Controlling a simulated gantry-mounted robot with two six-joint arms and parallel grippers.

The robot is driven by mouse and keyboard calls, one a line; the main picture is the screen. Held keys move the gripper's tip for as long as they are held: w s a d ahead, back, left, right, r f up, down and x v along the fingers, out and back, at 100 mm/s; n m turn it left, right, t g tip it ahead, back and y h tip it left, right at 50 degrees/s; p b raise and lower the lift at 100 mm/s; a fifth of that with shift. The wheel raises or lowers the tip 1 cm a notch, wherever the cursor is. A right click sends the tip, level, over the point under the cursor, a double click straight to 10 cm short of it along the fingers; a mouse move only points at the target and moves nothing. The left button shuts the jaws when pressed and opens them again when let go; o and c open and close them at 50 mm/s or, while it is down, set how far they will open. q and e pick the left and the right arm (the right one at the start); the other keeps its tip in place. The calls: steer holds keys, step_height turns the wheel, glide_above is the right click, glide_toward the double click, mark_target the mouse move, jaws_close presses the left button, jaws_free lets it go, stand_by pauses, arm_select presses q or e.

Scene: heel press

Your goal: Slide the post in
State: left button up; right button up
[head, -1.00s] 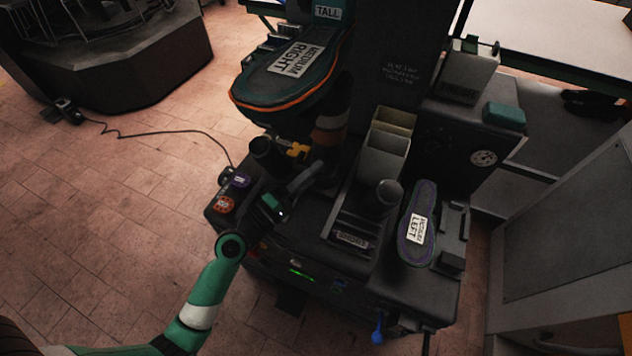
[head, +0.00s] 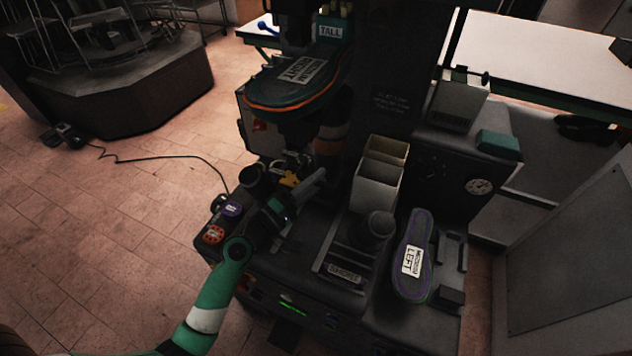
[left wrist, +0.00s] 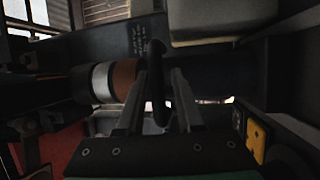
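The post (head: 333,131), dark with a white and an orange band, stands upright under the sole-shaped pad labelled MEDIUM RIGHT (head: 290,88). In the left wrist view the post (left wrist: 125,78) runs sideways across the picture, with a dark curved handle (left wrist: 157,85) in front of it. My left gripper (head: 318,176) is low beside the post. In the left wrist view its two fingers (left wrist: 160,85) are apart, with the handle between them and a gap seen at the right finger. Contact is hard to judge in the dark. My right gripper is not in view.
A second pad labelled LEFT (head: 413,255) lies on the machine's right side. Upright bins (head: 377,185) and a dark cylinder (head: 380,225) stand in the middle. A dark cup (head: 251,175) and a red button (head: 213,234) are at the left.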

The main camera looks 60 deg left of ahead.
arm_select(q)
steer(key=shift+o, duration=0.7)
steer(key=shift+w+r, duration=0.1)
steer(key=v, duration=1.2)
steer(key=shift+b, duration=0.4)
steer(key=shift+w, duration=0.1)
